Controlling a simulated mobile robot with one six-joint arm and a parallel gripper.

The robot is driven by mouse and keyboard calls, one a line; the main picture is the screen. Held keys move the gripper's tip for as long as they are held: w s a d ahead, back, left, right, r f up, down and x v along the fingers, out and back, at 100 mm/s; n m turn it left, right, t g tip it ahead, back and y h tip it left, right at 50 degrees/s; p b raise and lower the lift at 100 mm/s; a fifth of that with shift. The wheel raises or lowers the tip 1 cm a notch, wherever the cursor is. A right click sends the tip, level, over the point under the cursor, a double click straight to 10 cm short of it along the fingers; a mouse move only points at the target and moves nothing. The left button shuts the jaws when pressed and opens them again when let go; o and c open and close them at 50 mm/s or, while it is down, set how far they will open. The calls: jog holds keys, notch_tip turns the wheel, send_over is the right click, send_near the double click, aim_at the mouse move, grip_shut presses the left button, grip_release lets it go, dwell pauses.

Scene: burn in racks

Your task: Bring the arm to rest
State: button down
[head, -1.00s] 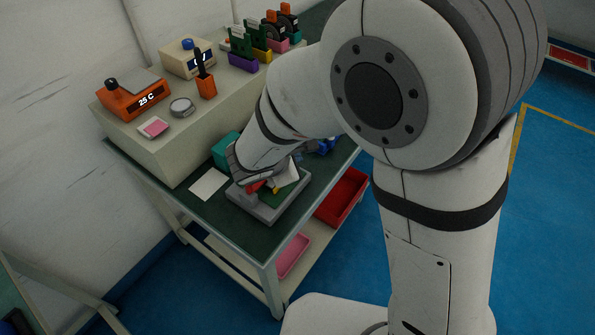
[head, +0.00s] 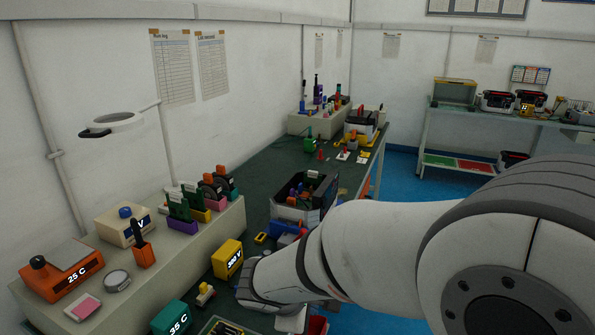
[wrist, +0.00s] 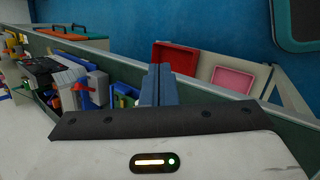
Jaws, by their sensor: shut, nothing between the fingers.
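My gripper (wrist: 158,86) shows in the wrist view, its two blue-grey fingers together with nothing between them. It points out over the edge of the green-topped bench (wrist: 199,84). In the head view my arm reaches in from the lower right, bent, with its wrist end low over the bench near a yellow box marked 300 V (head: 228,259). The fingers are hidden there.
An orange device reading 25 C (head: 62,277) and a teal box reading 35 C (head: 171,318) stand nearby. A black-and-grey crate (head: 303,198) sits farther along. Red (wrist: 176,57) and pink (wrist: 233,79) trays lie below the bench edge. Blue floor lies beyond.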

jog(key=s+d+r+m+g+y, duration=0.2)
jog(key=s+d+r+m+y, duration=0.2)
jog(key=s+d+m, duration=0.8)
notch_tip(320, 180, up, 2)
jog(key=d+m, duration=0.1)
jog(key=m, duration=0.2)
jog(key=shift+g+y, duration=0.3)
jog(key=shift+g, duration=0.1)
